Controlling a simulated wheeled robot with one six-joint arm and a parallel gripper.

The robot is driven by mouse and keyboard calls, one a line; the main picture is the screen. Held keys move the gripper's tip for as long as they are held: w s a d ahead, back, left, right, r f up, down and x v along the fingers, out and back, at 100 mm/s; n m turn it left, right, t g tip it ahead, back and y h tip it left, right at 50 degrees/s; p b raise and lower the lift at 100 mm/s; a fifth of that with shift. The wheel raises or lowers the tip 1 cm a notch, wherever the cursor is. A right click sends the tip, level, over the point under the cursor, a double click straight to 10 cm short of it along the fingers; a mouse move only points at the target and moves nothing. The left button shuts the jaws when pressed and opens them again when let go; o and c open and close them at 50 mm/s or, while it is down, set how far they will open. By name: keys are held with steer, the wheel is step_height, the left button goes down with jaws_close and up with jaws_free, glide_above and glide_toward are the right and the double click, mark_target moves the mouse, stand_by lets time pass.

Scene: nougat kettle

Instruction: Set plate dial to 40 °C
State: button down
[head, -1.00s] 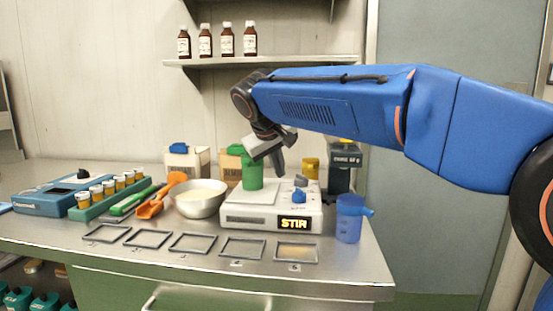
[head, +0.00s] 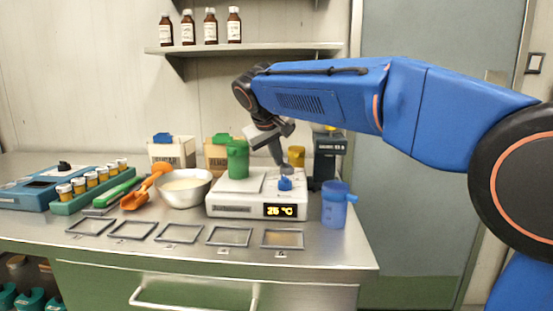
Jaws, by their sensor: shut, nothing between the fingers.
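The white hot plate (head: 230,209) stands on the steel bench in the head view. Its display (head: 279,211) reads 25 °C in yellow. A blue knob (head: 286,183) sits on its top at the right. My gripper (head: 280,163) is shut and empty, pointing down just above and behind the blue knob. Whether its tips touch a knob I cannot tell.
A green container (head: 238,160) stands at the plate's back left. A blue jug (head: 335,205) is close on the right. Several square frames (head: 230,236) lie along the bench front. A shelf (head: 250,48) with brown bottles is above.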

steer(key=shift+w+d+m+h, duration=0.1)
steer(key=shift+w+m+h, duration=0.45)
steer(key=shift+m, duration=0.45)
steer(key=shift+s+f, duration=0.1)
steer(key=shift+s, duration=0.05)
